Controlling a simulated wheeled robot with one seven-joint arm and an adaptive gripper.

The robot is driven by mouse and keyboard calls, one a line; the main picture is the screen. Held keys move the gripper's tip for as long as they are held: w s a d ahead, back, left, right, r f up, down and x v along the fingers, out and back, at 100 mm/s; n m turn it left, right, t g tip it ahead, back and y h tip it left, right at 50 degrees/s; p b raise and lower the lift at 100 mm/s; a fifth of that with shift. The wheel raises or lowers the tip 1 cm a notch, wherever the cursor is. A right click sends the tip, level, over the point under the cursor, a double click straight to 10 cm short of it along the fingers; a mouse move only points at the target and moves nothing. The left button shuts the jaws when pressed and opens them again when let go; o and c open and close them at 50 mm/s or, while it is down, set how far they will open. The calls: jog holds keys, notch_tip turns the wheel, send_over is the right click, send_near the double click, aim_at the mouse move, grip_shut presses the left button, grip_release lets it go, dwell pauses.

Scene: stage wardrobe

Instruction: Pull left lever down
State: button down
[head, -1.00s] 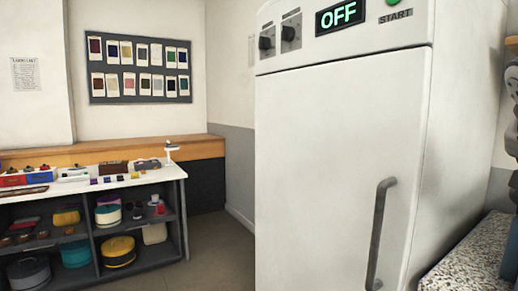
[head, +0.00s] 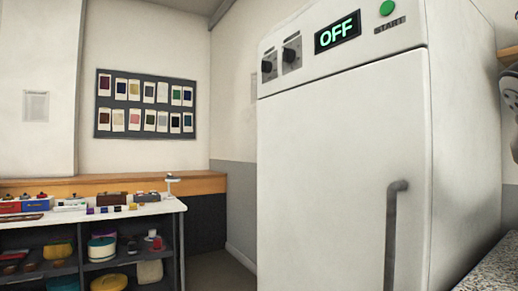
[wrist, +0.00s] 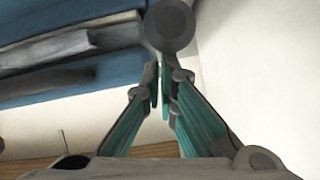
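A tall white cabinet (head: 340,150) stands on the right in the head view. Its top panel has two dark knob-like levers on light plates, the left lever (head: 266,67) and the right lever (head: 289,56). Their exact positions are too small to read. The panel display (head: 337,33) reads OFF. My gripper (wrist: 160,85) shows only in the wrist view, its teal-lined fingers drawn almost together. A round dark grey piece (wrist: 170,26) appears just beyond the fingertips; I cannot tell what it is or whether it touches them. The gripper's place relative to the levers is not visible.
A green START button (head: 387,8) is on the panel, and a grey vertical handle (head: 391,235) on the door. A white-topped worktable (head: 160,208) with shelves stands left. A speckled counter (head: 495,275) is at lower right. Some floor shows between worktable and cabinet.

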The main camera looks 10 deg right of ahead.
jog(key=shift+a+f, duration=0.1)
jog(key=shift+f, duration=0.25)
jog(key=s+a+r+p, duration=0.4)
jog(key=a+r, duration=0.3)
jog(key=r, duration=0.1)
jog(key=shift+s+r+p, duration=0.25)
jog(key=shift+p, duration=0.1)
jog(key=shift+a+f, duration=0.1)
jog(key=shift+a, duration=0.05)
dwell(0.4)
